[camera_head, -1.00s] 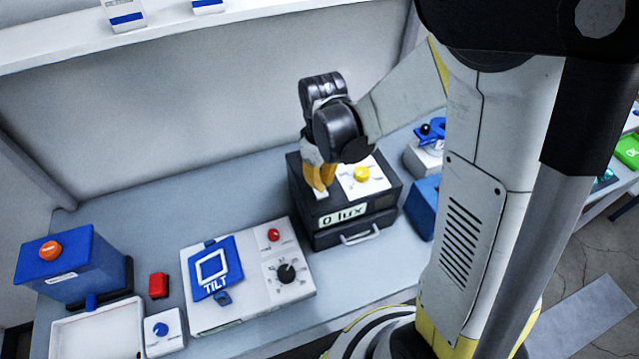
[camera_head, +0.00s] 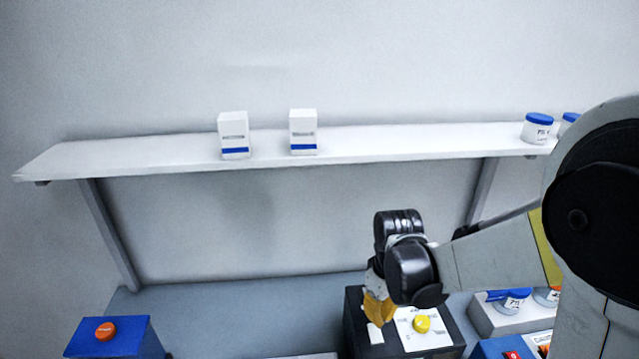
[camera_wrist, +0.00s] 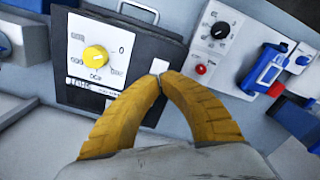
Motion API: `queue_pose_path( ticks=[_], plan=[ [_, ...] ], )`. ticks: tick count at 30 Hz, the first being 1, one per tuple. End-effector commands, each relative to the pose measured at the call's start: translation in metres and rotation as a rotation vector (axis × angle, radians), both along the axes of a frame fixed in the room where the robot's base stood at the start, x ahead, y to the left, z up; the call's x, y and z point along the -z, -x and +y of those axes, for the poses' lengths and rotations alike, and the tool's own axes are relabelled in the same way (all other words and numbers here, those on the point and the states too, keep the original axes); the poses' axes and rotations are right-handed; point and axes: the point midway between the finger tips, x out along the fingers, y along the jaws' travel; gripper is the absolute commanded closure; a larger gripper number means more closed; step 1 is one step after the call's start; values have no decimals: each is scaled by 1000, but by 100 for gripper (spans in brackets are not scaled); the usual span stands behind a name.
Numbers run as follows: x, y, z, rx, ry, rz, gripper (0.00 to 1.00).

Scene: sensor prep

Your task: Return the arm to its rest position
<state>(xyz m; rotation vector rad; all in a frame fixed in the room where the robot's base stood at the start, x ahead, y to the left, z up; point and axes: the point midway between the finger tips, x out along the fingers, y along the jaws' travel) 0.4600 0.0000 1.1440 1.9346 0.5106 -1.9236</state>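My gripper (camera_head: 379,310) is above the left part of the black box with the yellow knob (camera_head: 421,323). In the wrist view, the two yellow fingers of my gripper (camera_wrist: 159,78) curve together and their tips meet or nearly meet, with nothing seen between them. The black box (camera_wrist: 150,40) lies beyond the fingertips, with its white dial panel (camera_wrist: 75,62) to the left. A small white patch (camera_wrist: 159,66) on the box shows right at the tips; I cannot tell whether they touch it. My arm reaches in from the right in the head view.
A white shelf (camera_head: 400,140) carries two white boxes and blue-lidded jars. A blue box with an orange button (camera_head: 115,340) stands at lower left. In the wrist view, a white panel with a black knob (camera_wrist: 220,30) and a blue tilt device (camera_wrist: 266,68) are at right.

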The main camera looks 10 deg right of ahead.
Motion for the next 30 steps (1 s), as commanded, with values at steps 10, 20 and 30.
queue_pose_path(
  ticks=[10, 20, 30],
  plan=[
    [5, 32, 0, 185, -22, -220, 100],
    [32, 81, 0, 413, -109, -494, 100],
    [45, 99, 0, 503, -163, -602, 100]
  ],
)
